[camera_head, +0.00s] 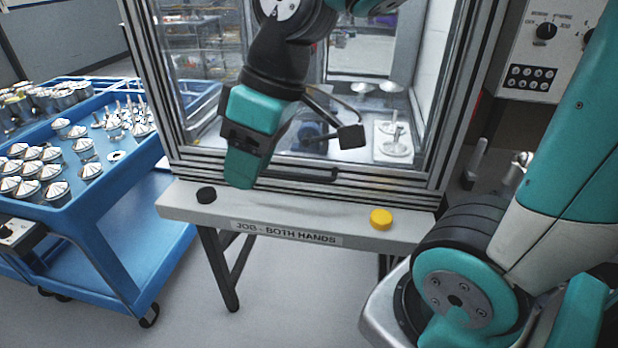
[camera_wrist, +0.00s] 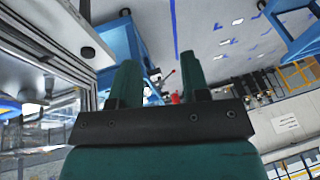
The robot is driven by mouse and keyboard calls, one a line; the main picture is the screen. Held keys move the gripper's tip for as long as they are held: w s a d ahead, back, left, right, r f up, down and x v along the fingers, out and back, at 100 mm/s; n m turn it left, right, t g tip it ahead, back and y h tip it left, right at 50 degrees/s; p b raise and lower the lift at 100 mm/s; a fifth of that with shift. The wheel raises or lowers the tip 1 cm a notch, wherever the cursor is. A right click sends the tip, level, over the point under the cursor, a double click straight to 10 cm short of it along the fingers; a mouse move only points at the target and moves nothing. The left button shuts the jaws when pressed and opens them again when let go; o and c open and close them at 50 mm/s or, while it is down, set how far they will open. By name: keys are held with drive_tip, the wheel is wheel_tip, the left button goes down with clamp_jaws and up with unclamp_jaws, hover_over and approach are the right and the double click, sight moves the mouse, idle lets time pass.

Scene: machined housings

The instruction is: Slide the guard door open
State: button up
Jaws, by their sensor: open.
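The guard door (camera_head: 185,110) is a clear panel in a metal frame on the front of the machine cell. A dark bar handle (camera_head: 318,175) runs along its lower edge. White round fixtures and metal parts show behind the panel. My gripper (camera_head: 242,175) is in front of the door, left of the handle and apart from it as far as I can tell. In the wrist view my gripper (camera_wrist: 158,85) has its two fingers spread with nothing between them. That view looks away from the handle, along the cell's side and the floor.
A blue cart (camera_head: 110,230) with metal housings stands at the left. A control panel (camera_head: 545,50) is at the upper right.

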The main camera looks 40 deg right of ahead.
drive_tip(key=w+d+f+t+h+b, duration=0.1)
drive_tip(key=w+d+f+t+b, duration=0.1)
drive_tip(key=w+d+f+b, duration=0.5)
drive_tip(key=t+h+b, duration=0.1)
drive_tip(key=h+b, duration=0.1)
drive_tip(key=b, duration=0.2)
approach(291, 173)
drive_tip(key=shift+n, duration=0.3)
drive_tip(key=x, duration=0.9)
drive_tip(key=shift+w+r, duration=0.15)
drive_tip(key=shift+r, duration=0.1)
clamp_jaws()
